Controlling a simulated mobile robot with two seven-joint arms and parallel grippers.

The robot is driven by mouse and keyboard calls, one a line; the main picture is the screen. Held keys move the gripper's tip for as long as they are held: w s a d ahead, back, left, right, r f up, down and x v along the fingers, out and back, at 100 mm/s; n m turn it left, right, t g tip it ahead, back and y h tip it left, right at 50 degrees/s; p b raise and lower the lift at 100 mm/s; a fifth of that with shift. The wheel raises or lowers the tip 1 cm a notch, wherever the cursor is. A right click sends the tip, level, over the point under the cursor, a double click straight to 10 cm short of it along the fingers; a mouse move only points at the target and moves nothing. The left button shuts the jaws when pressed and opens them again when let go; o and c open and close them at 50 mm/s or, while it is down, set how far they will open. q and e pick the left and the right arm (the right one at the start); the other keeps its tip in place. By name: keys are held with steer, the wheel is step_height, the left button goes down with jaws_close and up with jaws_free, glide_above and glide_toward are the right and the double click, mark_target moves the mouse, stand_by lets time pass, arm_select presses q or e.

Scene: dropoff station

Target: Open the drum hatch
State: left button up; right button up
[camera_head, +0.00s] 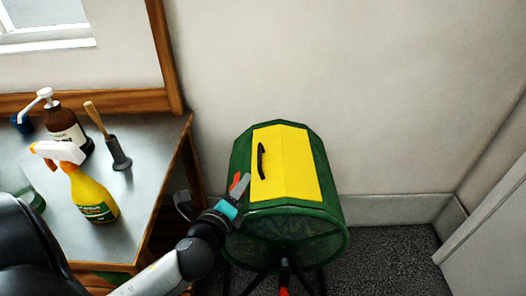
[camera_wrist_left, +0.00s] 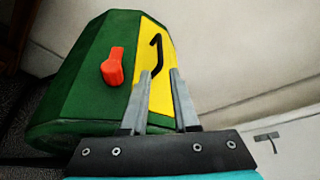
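The green drum (camera_head: 238,158) stands on dark legs, with a yellow hatch (camera_head: 295,165) on its upper side. The hatch lies flush and looks closed. Its black handle (camera_head: 261,161) is near the hatch's left edge; the handle also shows in the left wrist view (camera_wrist_left: 156,52). A red latch (camera_wrist_left: 113,66) sits on the green shell beside the hatch. My left gripper (camera_head: 243,188) is at the drum's left side, near the latch and below the handle. In the wrist view its fingers (camera_wrist_left: 161,72) are apart and empty, pointing toward the handle. My right gripper is out of view.
A grey table (camera_head: 135,205) at left holds a yellow spray bottle (camera_head: 90,197), a brown pump bottle (camera_head: 64,127) and a brush in a dark holder (camera_head: 117,155). A wall is behind the drum. Carpet (camera_head: 385,255) to its right is clear up to a white panel (camera_head: 490,240).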

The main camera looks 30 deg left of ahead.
mark_target(260, 155)
arm_select(q)
steer(key=shift+w+a+f, duration=0.1)
steer(key=shift+w, duration=0.35)
steer(key=b+x, duration=0.2)
steer(key=x, duration=1)
steer(key=shift+w+a+f+b, duration=0.1)
steer(key=shift+w+f+b, duration=0.05)
steer(key=shift+w+b, duration=0.2)
steer(key=shift+w, duration=0.3)
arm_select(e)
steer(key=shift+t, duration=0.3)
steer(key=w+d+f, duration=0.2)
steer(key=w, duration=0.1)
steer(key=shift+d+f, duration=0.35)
arm_select(q)
jaws_close()
steer(key=shift+f, duration=0.1)
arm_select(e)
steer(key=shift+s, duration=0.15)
